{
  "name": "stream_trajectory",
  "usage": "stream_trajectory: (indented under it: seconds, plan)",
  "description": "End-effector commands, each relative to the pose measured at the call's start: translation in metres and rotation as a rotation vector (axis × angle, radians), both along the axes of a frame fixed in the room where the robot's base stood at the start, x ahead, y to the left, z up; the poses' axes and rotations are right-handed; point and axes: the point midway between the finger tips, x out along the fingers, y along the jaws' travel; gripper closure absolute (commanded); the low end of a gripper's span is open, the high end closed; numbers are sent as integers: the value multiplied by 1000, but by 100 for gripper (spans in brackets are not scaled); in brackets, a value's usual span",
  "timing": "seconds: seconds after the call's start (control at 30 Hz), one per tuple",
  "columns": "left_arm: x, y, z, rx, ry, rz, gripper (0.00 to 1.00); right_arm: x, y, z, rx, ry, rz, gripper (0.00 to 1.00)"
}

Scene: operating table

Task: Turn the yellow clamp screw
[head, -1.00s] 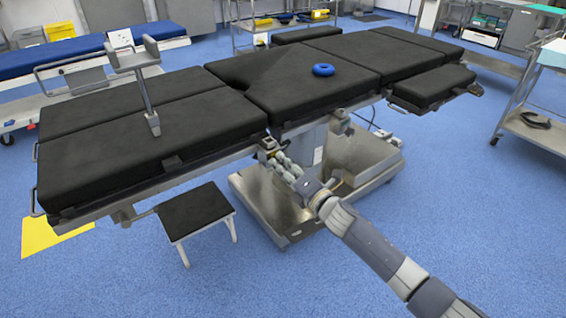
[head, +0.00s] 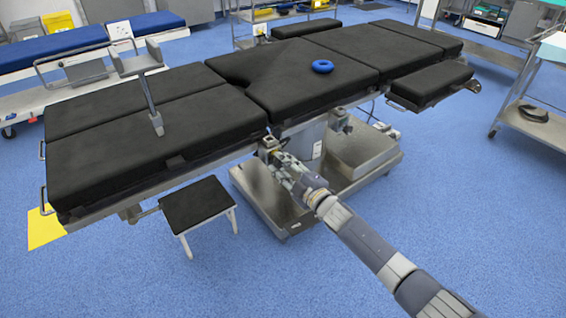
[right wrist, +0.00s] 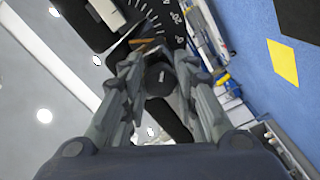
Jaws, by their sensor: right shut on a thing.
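The clamp (head: 268,143) sits on the near side rail of the black operating table (head: 200,118), close to the table's middle. My right gripper (head: 274,155) is at this clamp, reaching it from the front right. In the right wrist view, the fingers of the right gripper (right wrist: 159,65) close from both sides around a dark round knob (right wrist: 160,77), with a small orange-yellow piece (right wrist: 148,42) just beyond it. The fingers hide most of the clamp screw, and little yellow shows. My left gripper is in neither view.
A second clamp (head: 340,120) is further right along the rail. A blue ring (head: 322,66) lies on the table. The floor in front is clear.

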Motion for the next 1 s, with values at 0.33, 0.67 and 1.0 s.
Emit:
stream_trajectory:
  seconds: [0.33,0.67,1.0]
  plan:
    - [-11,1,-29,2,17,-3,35,0,0,-1,264,195,-1,96]
    - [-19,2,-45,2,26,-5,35,-1,1,-3,517,380,-2,96]
    - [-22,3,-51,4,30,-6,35,-2,2,-4,759,556,0,96]
